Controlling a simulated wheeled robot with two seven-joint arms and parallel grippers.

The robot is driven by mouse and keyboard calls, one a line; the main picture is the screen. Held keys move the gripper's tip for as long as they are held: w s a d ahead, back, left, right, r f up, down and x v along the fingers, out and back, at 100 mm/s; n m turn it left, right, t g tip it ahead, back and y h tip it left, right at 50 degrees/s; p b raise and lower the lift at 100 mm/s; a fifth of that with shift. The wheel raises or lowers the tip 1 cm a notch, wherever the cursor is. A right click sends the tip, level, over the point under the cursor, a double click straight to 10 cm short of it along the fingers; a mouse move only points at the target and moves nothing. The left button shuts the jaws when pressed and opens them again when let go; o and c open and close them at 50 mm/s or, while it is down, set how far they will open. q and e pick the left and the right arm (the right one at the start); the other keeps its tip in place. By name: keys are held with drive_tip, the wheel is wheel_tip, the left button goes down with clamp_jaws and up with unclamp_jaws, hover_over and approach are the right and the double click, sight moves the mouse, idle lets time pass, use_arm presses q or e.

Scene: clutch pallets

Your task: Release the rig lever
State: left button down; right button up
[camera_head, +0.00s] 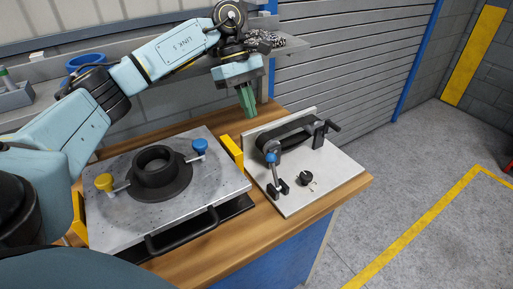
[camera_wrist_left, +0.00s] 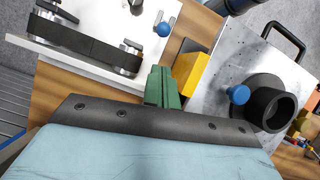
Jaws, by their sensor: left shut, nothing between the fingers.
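The rig (camera_head: 330,186) is a pale plate on the right of the bench, with an upright back panel and a black belt (camera_head: 289,131) around two pulleys. A lever with a blue ball knob (camera_head: 271,158) stands at its front left; the knob also shows in the wrist view (camera_wrist_left: 163,29). A black crank-like handle (camera_head: 328,126) is at the belt's right end, and a black dial (camera_head: 306,178) sits on the plate. My left gripper (camera_head: 249,112) is shut and empty, its green fingers pointing down behind and left of the rig, apart from the lever. My right gripper is out of view.
A metal pallet (camera_head: 215,190) with a black ring hub (camera_head: 160,172), yellow and blue knobs and a black front handle lies left of the rig. A yellow block (camera_head: 230,152) stands between them. A blue bowl (camera_head: 88,62) sits on the rear shelf. The floor at right is clear.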

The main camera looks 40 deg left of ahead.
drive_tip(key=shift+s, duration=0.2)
use_arm(q)
approach(274, 172)
wheel_tip(274, 172, down, 4)
drive_tip(key=a, duration=0.1)
drive_tip(key=shift+w+a+f, duration=0.1)
drive_tip(key=shift+w+f, duration=0.05)
drive_tip(key=shift+w, duration=0.15)
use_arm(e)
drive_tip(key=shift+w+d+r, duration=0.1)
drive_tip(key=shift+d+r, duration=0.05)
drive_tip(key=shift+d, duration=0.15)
use_arm(q)
drive_tip(key=shift+s, duration=0.1)
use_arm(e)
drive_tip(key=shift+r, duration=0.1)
use_arm(q)
drive_tip(key=shift+d+r+t+y+p, duration=0.3)
drive_tip(key=shift+y+p, duration=0.1)
drive_tip(key=shift+y, duration=0.3)
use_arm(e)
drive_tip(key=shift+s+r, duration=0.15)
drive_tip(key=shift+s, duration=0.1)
